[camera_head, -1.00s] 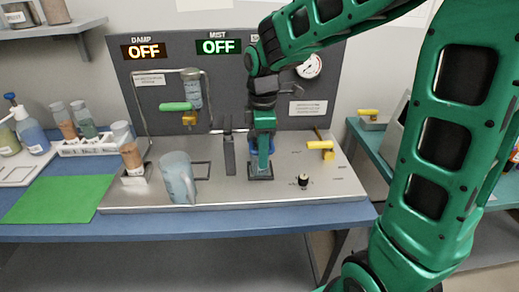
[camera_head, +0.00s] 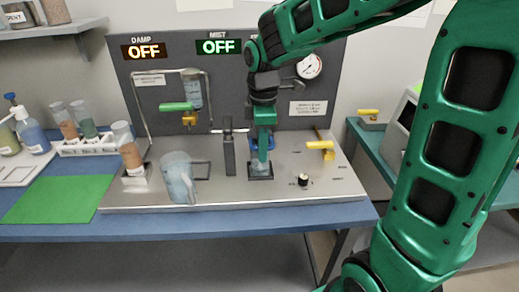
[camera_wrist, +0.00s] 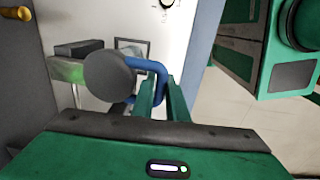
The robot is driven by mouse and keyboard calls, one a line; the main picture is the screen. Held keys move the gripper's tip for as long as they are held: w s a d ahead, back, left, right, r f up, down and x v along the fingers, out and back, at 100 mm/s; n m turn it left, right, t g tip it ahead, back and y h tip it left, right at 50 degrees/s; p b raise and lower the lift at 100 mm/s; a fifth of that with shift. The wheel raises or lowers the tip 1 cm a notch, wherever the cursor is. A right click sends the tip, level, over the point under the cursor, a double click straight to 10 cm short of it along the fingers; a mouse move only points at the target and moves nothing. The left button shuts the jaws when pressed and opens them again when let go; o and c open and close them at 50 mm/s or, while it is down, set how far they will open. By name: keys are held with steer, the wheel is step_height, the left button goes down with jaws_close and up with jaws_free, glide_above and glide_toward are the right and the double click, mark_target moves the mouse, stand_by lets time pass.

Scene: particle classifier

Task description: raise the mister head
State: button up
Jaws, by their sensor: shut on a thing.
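The mister head shows in the wrist view as a dark round disc (camera_wrist: 110,75) with a blue loop handle (camera_wrist: 160,70) beside it. My gripper (camera_wrist: 163,98) is shut on the blue handle, with a finger on either side of it. In the head view my gripper (camera_head: 263,142) points down over a dark square base (camera_head: 260,172) on the grey panel. The blue handle shows around the fingers there. The dark upright post (camera_head: 229,155) stands just left of it. The fingers and arm hide most of the mister head in the head view.
A clear jug (camera_head: 178,178) stands to the left on the metal deck (camera_head: 225,198). A black knob (camera_head: 303,180) and a yellow handle (camera_head: 320,146) are to the right. The MIST display (camera_head: 218,46) and the DAMP display (camera_head: 143,51) both read OFF.

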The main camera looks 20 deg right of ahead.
steer(key=shift+w+r, duration=0.15)
steer(key=shift+r, duration=0.3)
steer(key=shift+w+d+r+t, duration=0.1)
steer(key=shift+w+r+t, duration=0.1)
steer(key=shift+r, duration=0.4)
steer(key=shift+w+d+r+t, duration=0.1)
steer(key=shift+r+t, duration=0.1)
steer(key=shift+r, duration=0.55)
steer(key=shift+w+d+r+t, duration=0.15)
steer(key=shift+w+r, duration=0.1)
steer(key=shift+r, duration=0.25)
steer(key=shift+w+a+r+t, duration=0.1)
steer(key=shift+w+r+t, duration=0.1)
steer(key=shift+r, duration=0.25)
steer(key=shift+w+d+r+h, duration=0.15)
steer(key=shift+w+r, duration=0.15)
steer(key=shift+r, duration=0.25)
steer(key=shift+w+d+r+h, duration=0.15)
steer(key=shift+w+r, duration=0.15)
steer(key=shift+r, duration=0.2)
steer(key=shift+w+r+t, duration=0.1)
steer(key=shift+t, duration=0.15)
